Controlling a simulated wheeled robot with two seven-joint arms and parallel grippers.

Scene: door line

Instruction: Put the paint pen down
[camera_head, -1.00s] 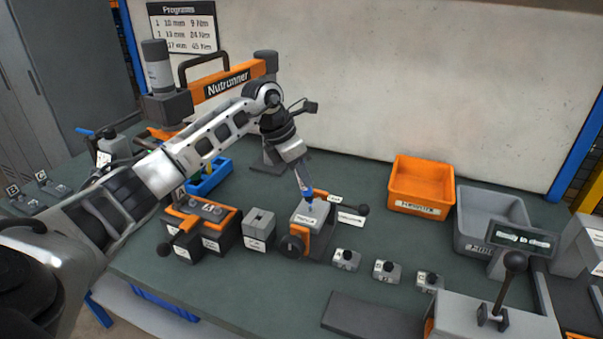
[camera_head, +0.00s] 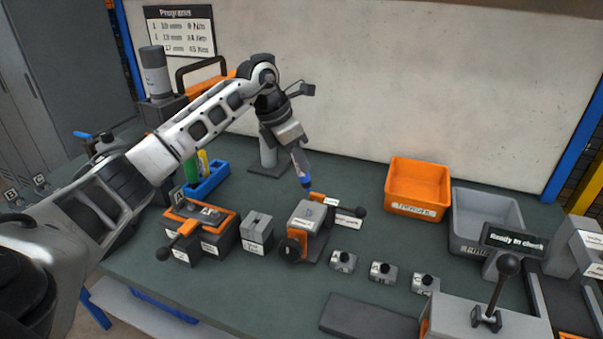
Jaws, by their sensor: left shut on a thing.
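My left gripper (camera_head: 297,152) is shut on a paint pen (camera_head: 305,180), which has a blue lower part and points down, slightly tilted. The pen's lower end is above and just behind the grey-topped fixture with orange parts (camera_head: 307,215), and it looks clear of it. A blue pen holder (camera_head: 209,184) stands left of the gripper, with a green pen (camera_head: 190,170) and a yellow pen (camera_head: 203,160) in it. My forearm passes close to the holder's left side in the picture. My right gripper is not in view.
An orange bin (camera_head: 418,212) and a grey bin (camera_head: 463,247) stand to the right. Several small grey parts (camera_head: 382,273) sit in a row at the front. An orange-and-grey clamp block (camera_head: 200,228) and a grey block (camera_head: 257,228) stand left of the fixture. A post stands behind the holder.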

